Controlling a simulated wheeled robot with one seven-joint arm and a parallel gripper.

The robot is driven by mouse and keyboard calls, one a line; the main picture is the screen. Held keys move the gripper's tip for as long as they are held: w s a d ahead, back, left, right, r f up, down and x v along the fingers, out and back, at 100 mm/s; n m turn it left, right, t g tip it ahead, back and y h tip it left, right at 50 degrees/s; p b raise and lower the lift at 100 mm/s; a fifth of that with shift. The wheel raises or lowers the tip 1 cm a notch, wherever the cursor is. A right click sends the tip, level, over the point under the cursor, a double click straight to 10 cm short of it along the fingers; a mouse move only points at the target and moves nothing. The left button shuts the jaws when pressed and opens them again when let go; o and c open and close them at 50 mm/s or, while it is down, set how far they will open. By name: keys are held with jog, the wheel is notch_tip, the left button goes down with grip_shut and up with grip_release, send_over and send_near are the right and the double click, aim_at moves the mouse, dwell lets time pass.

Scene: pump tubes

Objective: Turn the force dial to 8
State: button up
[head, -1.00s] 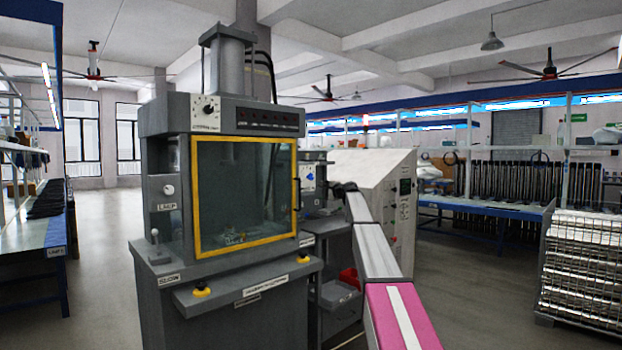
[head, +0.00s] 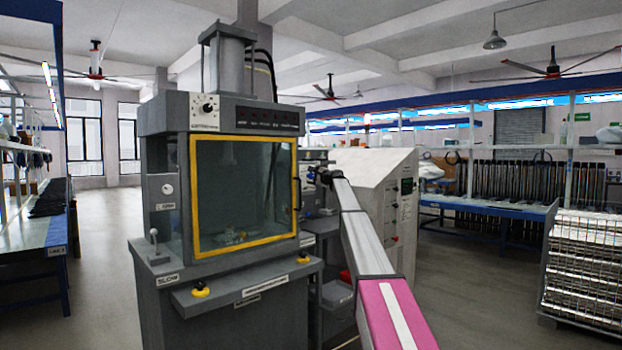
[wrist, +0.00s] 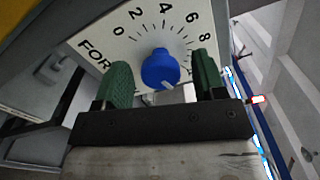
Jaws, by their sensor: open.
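The force dial's blue knob (wrist: 160,70) shows in the wrist view on a white scale plate (wrist: 146,38) with the figures 0, 2, 4, 6 and 8. The lettering "FOR" shows at the left. A pale mark sits on the knob's lower edge, away from the figures. My gripper (wrist: 162,76) is open, with one green finger on each side of the knob and gaps between. The right finger hides part of the scale past 8.
The grey press (head: 212,290) with its yellow-framed window (head: 196,200) stands left of my arm. It carries another dial with a dark knob (head: 208,107). A pale slanted cabinet (head: 372,178) stands right behind my arm.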

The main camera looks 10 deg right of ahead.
jog(key=shift+w+a, duration=0.4)
jog(key=shift+w, duration=0.1)
jog(key=c, duration=0.9)
